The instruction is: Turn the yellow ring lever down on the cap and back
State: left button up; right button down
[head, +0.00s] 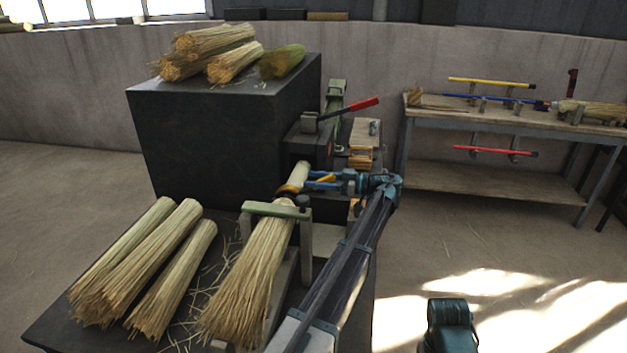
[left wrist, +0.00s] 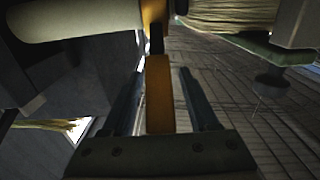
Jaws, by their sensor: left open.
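The yellow ring lever (left wrist: 159,95) stands between the two open fingers of my left gripper (head: 312,180) in the left wrist view, with a gap on each side. Its ring (head: 289,189) sits around the junction of the pale handle and the bristles. The cap itself is hard to make out. The pale handle (head: 299,174) also shows at the top left of the left wrist view (left wrist: 75,18). The broom head (head: 250,285) hangs toward the front, under a green clamp bar (head: 272,209). My right gripper is not seen.
Loose straw bundles (head: 178,262) lie on the dark table at left, and more (head: 210,50) lie on the black machine housing (head: 215,140). A red-handled lever (head: 362,104) sticks out above my gripper. A workbench (head: 490,186) with coloured handles stands at right. Open floor lies between.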

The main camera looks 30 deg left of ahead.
pick_arm(q)
jog(key=shift+s+a, duration=0.1)
jog(key=shift+a, duration=0.25)
jog(key=shift+c, duration=0.3)
grip_shut()
dwell(1.0)
